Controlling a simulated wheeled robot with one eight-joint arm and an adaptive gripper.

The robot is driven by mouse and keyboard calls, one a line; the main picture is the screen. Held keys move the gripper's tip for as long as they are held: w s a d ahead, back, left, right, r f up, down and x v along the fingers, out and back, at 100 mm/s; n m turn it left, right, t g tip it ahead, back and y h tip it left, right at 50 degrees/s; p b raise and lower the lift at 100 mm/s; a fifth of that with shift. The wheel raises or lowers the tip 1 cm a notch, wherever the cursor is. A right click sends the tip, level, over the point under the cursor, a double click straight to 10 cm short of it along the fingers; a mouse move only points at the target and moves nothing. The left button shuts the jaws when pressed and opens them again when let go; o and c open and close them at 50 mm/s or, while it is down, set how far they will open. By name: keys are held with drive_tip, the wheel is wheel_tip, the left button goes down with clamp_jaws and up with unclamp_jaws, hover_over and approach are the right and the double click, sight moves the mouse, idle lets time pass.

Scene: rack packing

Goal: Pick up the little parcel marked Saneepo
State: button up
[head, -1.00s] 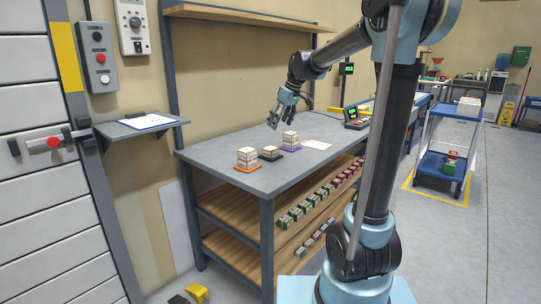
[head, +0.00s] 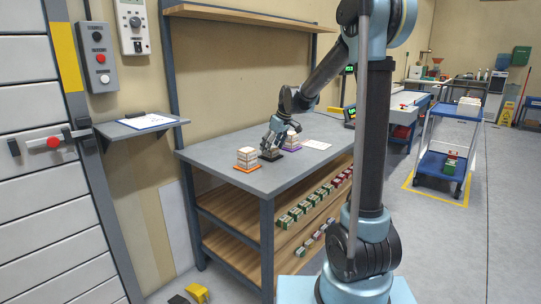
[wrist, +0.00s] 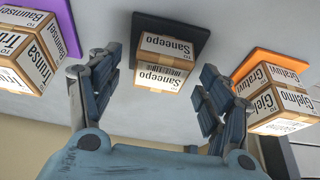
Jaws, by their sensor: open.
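The little Saneepo parcel, a cardboard box with white labels, sits on a black mat. In the wrist view the parcel (wrist: 166,48) shows its name on two faces, on the black mat (wrist: 196,38). My gripper (wrist: 158,78) is open, with one finger left of the parcel and one right of it in the picture; I cannot tell whether they touch it. In the head view my gripper (head: 271,144) points down over the black mat (head: 271,158) and hides most of the parcel.
Parcels stand on an orange mat (head: 247,169) to the left and on a purple mat to the right, close to my gripper. In the wrist view they flank it, on the purple mat (wrist: 68,22) and orange mat (wrist: 262,61). A white sheet (head: 318,145) lies farther right.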

drive_tip(key=shift+w+a+f, duration=0.15)
drive_tip(key=shift+a+f, duration=0.05)
drive_tip(key=shift+f, duration=0.45)
drive_tip(key=shift+c, duration=0.3)
drive_tip(key=c, duration=1.1)
